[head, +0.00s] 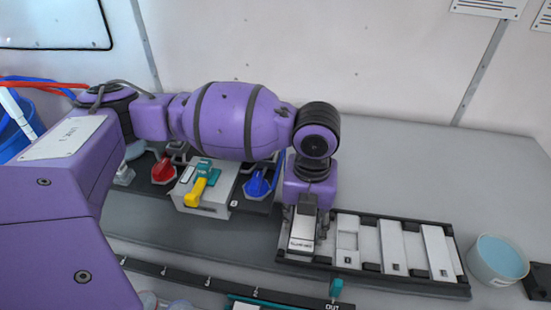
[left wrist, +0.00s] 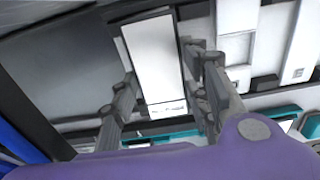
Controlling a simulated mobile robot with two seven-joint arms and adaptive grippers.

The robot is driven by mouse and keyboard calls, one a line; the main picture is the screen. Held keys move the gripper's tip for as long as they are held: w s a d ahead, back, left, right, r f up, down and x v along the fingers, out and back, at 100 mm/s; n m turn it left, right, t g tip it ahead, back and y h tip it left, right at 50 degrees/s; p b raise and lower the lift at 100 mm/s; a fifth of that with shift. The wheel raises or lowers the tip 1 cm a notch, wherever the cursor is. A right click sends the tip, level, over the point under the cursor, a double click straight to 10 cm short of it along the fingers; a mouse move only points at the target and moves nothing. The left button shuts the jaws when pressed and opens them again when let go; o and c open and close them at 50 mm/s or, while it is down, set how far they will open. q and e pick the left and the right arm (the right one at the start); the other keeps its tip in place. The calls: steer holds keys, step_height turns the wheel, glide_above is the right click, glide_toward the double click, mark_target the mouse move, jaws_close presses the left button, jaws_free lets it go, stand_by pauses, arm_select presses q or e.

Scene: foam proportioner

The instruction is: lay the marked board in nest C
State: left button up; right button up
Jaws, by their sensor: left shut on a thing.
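My left gripper (head: 308,228) points down at the left end of a black rack (head: 375,283). It is shut on a white board (head: 301,232) with small dark print near its lower end. In the left wrist view the board (left wrist: 155,58) lies between the two fingers of the gripper (left wrist: 163,95), print at its near end. The board is over the rack's leftmost place; I cannot tell whether it touches the rack. Other places hold white pieces (head: 393,247) with small dark marks, too small to read, so I cannot tell which nest is C. My right gripper is not in view.
A white bowl (head: 497,260) stands right of the rack. Left of the gripper are a grey block with a yellow and teal handle (head: 200,185), a red knob (head: 163,169) and a blue knob (head: 257,183). A dark rail (head: 215,283) runs in front. The grey counter behind the rack is clear.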

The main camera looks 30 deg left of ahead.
arm_select(q)
steer(key=shift+f, duration=0.1)
stand_by(0.3)
steer(key=shift+f, duration=0.1)
steer(key=shift+f, duration=0.35)
steer(key=o, duration=1.2)
steer(key=shift+o, duration=0.5)
